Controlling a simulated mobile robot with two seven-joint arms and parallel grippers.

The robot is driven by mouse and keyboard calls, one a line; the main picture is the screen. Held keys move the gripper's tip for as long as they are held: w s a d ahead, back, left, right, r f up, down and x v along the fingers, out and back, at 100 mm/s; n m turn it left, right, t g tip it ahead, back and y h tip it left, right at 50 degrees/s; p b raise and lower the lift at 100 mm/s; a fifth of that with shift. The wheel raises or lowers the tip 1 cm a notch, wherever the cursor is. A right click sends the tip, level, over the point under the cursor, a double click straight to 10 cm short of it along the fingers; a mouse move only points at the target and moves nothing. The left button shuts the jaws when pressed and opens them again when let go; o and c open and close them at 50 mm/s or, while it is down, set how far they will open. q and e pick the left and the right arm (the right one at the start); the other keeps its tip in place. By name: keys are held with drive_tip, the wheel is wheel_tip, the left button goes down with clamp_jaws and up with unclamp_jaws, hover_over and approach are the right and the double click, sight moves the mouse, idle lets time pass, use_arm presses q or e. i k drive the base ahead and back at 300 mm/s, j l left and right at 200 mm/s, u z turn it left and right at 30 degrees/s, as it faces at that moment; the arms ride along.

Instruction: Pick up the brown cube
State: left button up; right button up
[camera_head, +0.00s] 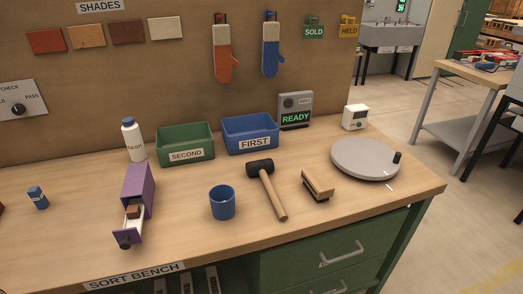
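A small brown cube (134,211) sits in the pulled-out white-sided drawer (128,229) of a narrow purple box (140,186) on the left part of the bench. The drawer front has a dark round knob and faces the bench's front edge. Part of the cube seems hidden by the drawer walls and the box. Neither of my grippers shows in the head view.
A white bottle (133,140), green SECOND bin (185,144) and blue FIRST bin (250,134) stand behind. A blue cup (222,203), mallet (267,190), brush (317,187) and grey turntable (362,158) lie rightward. A small blue bottle (38,198) stands left.

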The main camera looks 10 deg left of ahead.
sight(133, 211)
drive_tip(key=u, duration=1.5)
